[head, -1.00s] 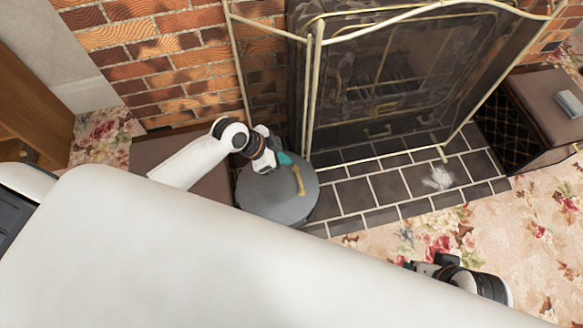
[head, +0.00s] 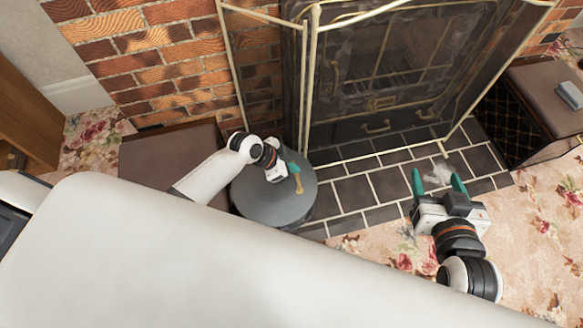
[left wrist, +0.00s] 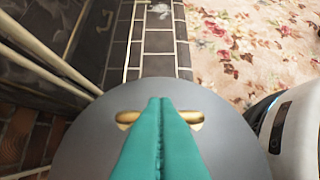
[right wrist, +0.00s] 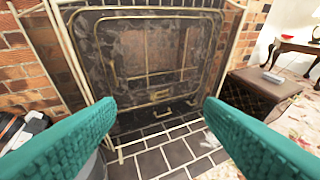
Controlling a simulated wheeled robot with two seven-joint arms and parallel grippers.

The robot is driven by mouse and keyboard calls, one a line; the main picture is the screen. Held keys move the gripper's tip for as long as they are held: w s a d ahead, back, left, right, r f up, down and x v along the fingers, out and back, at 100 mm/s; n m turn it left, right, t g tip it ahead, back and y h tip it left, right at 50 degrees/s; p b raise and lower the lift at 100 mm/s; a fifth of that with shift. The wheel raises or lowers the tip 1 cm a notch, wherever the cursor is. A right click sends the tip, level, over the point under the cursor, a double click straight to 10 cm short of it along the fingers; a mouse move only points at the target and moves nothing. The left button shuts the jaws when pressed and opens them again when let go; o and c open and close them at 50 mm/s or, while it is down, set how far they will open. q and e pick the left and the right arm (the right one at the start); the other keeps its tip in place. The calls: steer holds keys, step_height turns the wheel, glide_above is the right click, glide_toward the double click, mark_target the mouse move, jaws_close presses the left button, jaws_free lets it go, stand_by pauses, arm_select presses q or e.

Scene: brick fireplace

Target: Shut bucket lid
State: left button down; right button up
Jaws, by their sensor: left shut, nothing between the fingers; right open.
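The bucket's round grey lid (head: 262,202) with a brass handle (head: 299,184) lies at the hearth's left end. It appears level on the bucket; the bucket's side is mostly hidden beneath it, so I cannot tell whether a gap remains. My left gripper (head: 292,170) is shut and empty over the lid, by the handle. In the left wrist view the closed teal fingers (left wrist: 160,105) cover the middle of the handle (left wrist: 192,118); contact is unclear. My right gripper (head: 438,180) is open and empty, over the tiled hearth's front edge, right of the bucket.
A fireplace (head: 385,75) with a brass-framed screen (head: 308,100) stands close behind the bucket. Brown boxes stand at left (head: 165,160) and right (head: 545,85). The dark tiled hearth (head: 350,192) and floral carpet (head: 390,245) offer free room right of the bucket.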

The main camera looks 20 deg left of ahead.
arm_select(q)
steer(key=shift+f, duration=0.15)
arm_select(e)
steer(key=shift+w+r, duration=0.15)
steer(key=shift+r, duration=0.1)
arm_select(q)
steer(key=shift+f, duration=0.1)
